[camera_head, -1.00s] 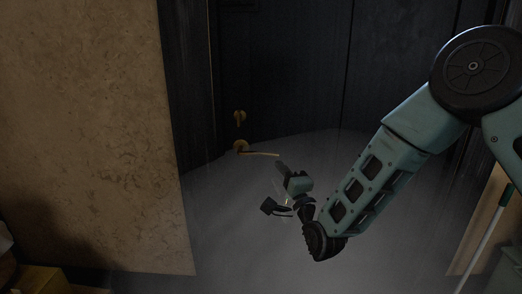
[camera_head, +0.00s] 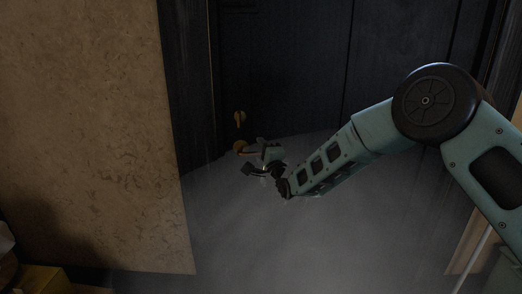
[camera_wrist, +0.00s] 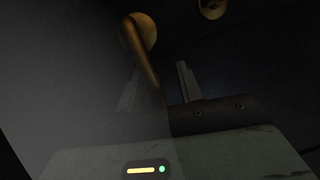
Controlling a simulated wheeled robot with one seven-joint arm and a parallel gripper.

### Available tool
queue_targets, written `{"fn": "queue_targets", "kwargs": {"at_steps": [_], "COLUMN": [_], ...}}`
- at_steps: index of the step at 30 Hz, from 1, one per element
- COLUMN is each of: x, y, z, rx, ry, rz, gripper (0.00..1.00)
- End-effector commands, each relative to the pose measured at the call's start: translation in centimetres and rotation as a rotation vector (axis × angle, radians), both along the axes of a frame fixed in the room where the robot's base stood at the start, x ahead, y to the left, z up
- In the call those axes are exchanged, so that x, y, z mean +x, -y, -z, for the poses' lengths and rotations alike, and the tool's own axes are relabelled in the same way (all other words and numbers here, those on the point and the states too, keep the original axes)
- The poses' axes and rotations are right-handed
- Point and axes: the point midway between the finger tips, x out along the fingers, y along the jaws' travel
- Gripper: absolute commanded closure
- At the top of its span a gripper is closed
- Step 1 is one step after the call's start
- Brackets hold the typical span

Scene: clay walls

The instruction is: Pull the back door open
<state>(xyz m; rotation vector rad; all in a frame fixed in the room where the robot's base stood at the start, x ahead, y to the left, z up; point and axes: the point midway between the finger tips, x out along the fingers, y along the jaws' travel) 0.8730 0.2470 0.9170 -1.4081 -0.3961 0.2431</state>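The back door (camera_head: 290,70) is a dark panelled door, and it looks shut. Its brass lever handle (camera_head: 240,146) is at the left side of the door; it also shows in the wrist view (camera_wrist: 146,52), running down toward my fingers. My gripper (camera_head: 257,154) is at the handle, covering the lever's right part in the head view. In the wrist view my gripper (camera_wrist: 157,76) has its two fingers apart, with the lever's end between them. I cannot tell whether either finger touches it.
A brass lock fitting (camera_head: 239,117) sits above the handle. A tan clay wall (camera_head: 85,130) stands left of the dark door frame (camera_head: 187,90). A yellow box (camera_head: 42,279) is at the lower left. A pale grey haze covers the area below the door.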

Motion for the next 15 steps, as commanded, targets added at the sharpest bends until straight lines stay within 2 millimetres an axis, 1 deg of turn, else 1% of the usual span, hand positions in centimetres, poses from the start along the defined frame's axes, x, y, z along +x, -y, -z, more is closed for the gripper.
{"fn": "queue_targets", "kwargs": {"at_steps": [4,5,6,8,15], "x": [-0.02,-0.02,-0.03,-0.03,0.0], "y": [0.01,0.01,0.01,0.01,0.03], "z": [0.01,0.01,0.01,0.0,-0.01], "rx": [0.0,0.0,0.0,0.0,0.007], "ry": [0.0,0.0,0.0,0.0,0.002], "rz": [0.0,0.0,0.0,0.0,0.001], "gripper": [0.64,0.72,0.83,1.0,1.0]}}
